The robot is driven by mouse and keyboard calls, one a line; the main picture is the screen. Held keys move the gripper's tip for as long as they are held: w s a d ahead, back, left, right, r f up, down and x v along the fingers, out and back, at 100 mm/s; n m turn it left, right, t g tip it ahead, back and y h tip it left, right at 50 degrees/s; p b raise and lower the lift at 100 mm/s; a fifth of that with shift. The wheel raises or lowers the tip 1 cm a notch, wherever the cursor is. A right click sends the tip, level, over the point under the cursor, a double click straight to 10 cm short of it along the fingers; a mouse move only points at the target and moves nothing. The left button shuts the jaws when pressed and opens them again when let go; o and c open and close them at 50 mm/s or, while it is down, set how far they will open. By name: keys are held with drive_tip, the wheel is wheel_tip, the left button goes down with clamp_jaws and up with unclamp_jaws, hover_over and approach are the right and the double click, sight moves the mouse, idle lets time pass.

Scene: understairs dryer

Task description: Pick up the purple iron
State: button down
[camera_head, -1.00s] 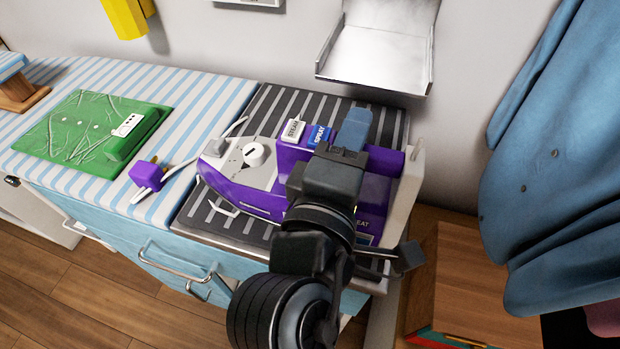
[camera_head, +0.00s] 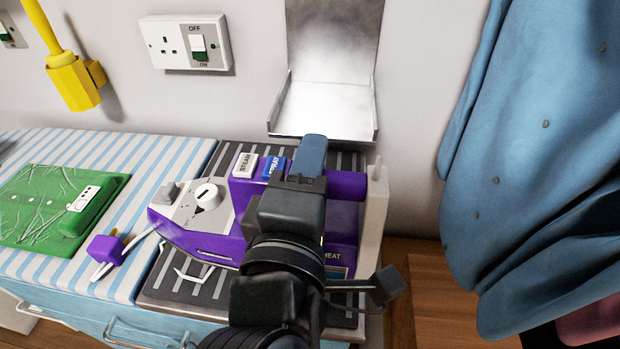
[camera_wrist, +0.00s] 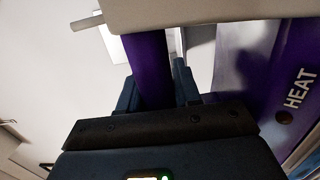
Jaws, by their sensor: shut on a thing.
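The purple iron (camera_head: 222,243) rests on a dark striped pad on the counter, with its white dial and its steam and spray buttons facing up. My gripper (camera_head: 308,160) is over the iron's right half and hides part of it. In the wrist view, my gripper (camera_wrist: 155,90) has its fingers on either side of the iron's purple handle (camera_wrist: 152,62) and is shut on it. The iron's body with the word HEAT (camera_wrist: 262,70) shows to the right there. I cannot see a gap under the iron.
A purple plug (camera_head: 105,249) with a white cord lies left of the iron. A green board (camera_head: 35,215) lies further left. A metal wall holder (camera_head: 325,108) hangs behind the iron. A wall socket (camera_head: 185,42) is at the back. Blue cloth (camera_head: 540,150) hangs at the right.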

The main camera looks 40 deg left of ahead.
drive_tip(key=d+r, duration=0.3)
drive_tip(key=d, duration=0.2)
drive_tip(key=s+d+r+p, duration=0.1)
drive_tip(key=d+r, duration=0.3)
drive_tip(key=d, duration=0.2)
drive_tip(key=shift+s+d+p, duration=0.2)
drive_tip(key=shift+d+p, duration=0.1)
drive_tip(key=c, duration=1.3)
unclamp_jaws()
clamp_jaws()
drive_tip(key=shift+f, duration=0.1)
